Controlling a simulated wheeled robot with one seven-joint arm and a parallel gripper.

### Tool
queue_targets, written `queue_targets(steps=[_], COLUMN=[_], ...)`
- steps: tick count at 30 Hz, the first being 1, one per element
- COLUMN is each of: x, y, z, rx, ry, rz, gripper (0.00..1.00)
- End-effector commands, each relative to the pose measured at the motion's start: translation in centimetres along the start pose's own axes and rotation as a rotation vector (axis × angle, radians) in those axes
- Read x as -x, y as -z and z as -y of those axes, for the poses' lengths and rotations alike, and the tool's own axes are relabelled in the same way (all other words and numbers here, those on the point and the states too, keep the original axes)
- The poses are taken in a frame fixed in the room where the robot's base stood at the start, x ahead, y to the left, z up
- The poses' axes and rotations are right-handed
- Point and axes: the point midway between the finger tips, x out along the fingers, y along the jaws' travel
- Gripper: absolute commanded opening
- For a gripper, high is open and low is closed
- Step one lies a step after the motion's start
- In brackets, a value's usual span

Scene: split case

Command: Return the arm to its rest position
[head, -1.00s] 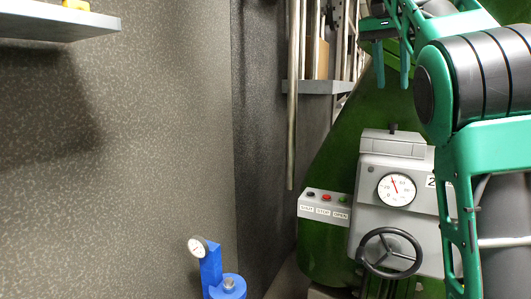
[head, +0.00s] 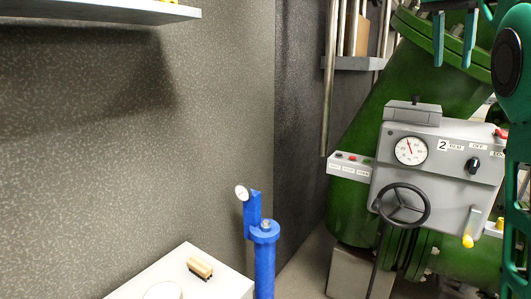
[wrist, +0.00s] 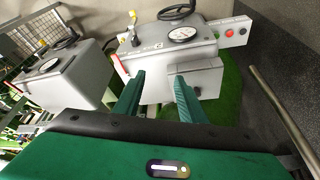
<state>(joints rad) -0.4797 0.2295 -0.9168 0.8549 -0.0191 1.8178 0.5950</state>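My gripper (head: 454,60) hangs at the top right of the head view, with its two green fingers pointing down and apart. In the wrist view my gripper (wrist: 157,82) is open, with nothing between the fingers. My green and black arm shows along the right edge of the head view. The fingers appear clear of the grey control box (head: 450,160), which stands beyond them in the wrist view; the exact distance cannot be told.
The box has a gauge (head: 410,151), a black handwheel (head: 402,206) and a button panel (head: 349,166). A blue post (head: 264,260) with a dial stands beside a white table (head: 228,284) holding a wooden-backed brush (head: 200,267). A shelf (head: 100,10) juts out upper left.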

Motion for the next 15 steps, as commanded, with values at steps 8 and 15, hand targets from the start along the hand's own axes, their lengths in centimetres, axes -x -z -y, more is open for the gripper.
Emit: queue_targets(steps=[8, 15], x=[-4.4, -9.2], y=[1.2, 0.2], z=[-4.3, -7.9], rx=[-0.005, 0.021], ry=[0.012, 0.041], rz=[0.077, 0.161], gripper=[0.37, 0.37])
